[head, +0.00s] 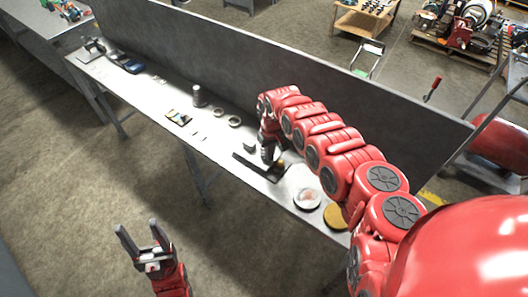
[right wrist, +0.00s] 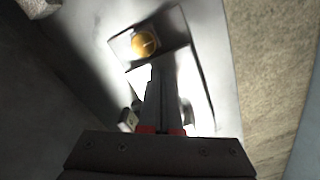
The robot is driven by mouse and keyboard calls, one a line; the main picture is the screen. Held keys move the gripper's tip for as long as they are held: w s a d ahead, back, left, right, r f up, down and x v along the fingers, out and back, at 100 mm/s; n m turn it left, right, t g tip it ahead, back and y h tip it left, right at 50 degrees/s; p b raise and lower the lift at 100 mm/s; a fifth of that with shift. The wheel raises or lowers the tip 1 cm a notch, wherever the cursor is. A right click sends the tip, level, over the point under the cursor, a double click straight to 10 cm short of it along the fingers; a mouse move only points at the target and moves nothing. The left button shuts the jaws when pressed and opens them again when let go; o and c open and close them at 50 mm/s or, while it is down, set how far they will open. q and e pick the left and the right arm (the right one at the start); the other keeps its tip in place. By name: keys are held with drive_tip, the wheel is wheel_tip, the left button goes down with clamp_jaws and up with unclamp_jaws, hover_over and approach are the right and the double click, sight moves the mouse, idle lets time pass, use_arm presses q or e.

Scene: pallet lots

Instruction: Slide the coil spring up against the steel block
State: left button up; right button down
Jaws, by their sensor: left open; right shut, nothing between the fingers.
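My right gripper (head: 268,160) is shut and empty, low over the bench by a long dark bar (head: 257,167). The gold piece also shows at the bar's right end in the head view (head: 281,164). A small dark block (head: 249,146) sits just behind the bar. I cannot tell for sure which of these is the coil spring or the steel block. My left gripper (head: 138,228) is open and empty, off the bench.
A grey panel (head: 330,95) runs along the bench's back. A round dish (head: 306,198) and a cork-coloured disc (head: 337,216) lie to the right.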

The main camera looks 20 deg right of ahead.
sight(262, 150)
drive_tip(key=shift+w+a+b, duration=0.5)
drive_tip(key=shift+w+b, duration=0.1)
drive_tip(key=shift+b, duration=0.85)
idle(1.0)
drive_tip(key=shift+w+a+b, duration=0.55)
drive_tip(key=shift+w+b, duration=0.25)
drive_tip(key=shift+b, duration=1.9)
idle(1.8)
drive_tip(key=shift+s+d+p, duration=0.35)
drive_tip(key=shift+s+p, duration=0.1)
drive_tip(key=shift+p, duration=1.35)
